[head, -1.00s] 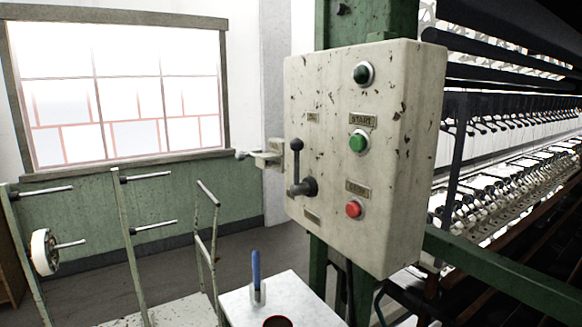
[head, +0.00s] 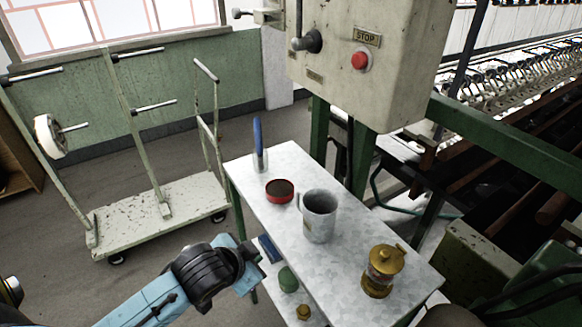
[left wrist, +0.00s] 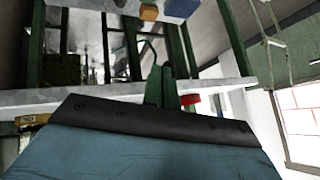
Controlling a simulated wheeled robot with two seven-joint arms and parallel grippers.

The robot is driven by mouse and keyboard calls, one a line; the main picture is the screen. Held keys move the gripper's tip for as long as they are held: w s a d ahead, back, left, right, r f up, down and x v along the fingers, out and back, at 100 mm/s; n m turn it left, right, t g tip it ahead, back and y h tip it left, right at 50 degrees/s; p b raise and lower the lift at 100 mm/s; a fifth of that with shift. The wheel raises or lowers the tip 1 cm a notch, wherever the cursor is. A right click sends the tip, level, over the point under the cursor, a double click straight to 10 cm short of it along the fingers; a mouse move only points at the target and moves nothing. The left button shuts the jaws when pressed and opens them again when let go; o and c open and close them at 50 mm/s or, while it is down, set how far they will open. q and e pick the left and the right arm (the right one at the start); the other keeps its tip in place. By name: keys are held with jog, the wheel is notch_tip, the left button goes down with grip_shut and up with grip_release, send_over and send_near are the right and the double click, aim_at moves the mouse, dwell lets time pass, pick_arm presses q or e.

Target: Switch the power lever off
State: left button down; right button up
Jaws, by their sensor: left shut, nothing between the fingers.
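The power lever (head: 299,22) is on the front of the worn cream control box (head: 385,70), at the top of the head view. Its black rod stands up from a dark round pivot, and its top end is cut off by the frame edge. My left gripper (head: 251,262) is low in the head view, beside the left edge of the metal table and well below and left of the lever. It is shut and empty. The lever cannot be made out in the left wrist view. My right gripper is not in view.
The metal table (head: 345,270) below the box holds a blue-handled tool (head: 258,140), a red tin (head: 280,190), a grey mug (head: 319,215) and a brass lantern (head: 381,270). A red stop button (head: 360,60) sits right of the lever. A cart (head: 165,210) stands left.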

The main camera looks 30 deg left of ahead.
pick_arm(q)
jog(key=w+a+r+m+t+h, duration=0.15)
jog(key=w+r+m+t, duration=0.3)
jog(key=r, duration=0.75)
jog(key=w+a+r+m+t+h, duration=0.1)
jog(key=w+r+m+t+h, duration=0.15)
jog(key=w+r, duration=0.6)
jog(key=s+r+m+h, duration=0.2)
jog(key=s+r+m, duration=0.2)
jog(key=r, duration=0.8)
jog(key=s+d+r+m+h, duration=0.1)
jog(key=s+r+m+h, duration=0.2)
jog(key=r+m, duration=0.4)
notch_tip(320, 180, up, 5)
jog(key=shift+s+f+m, duration=0.1)
jog(key=shift+s+m, duration=0.3)
jog(key=shift+s, duration=0.15)
jog(key=shift+d, duration=0.1)
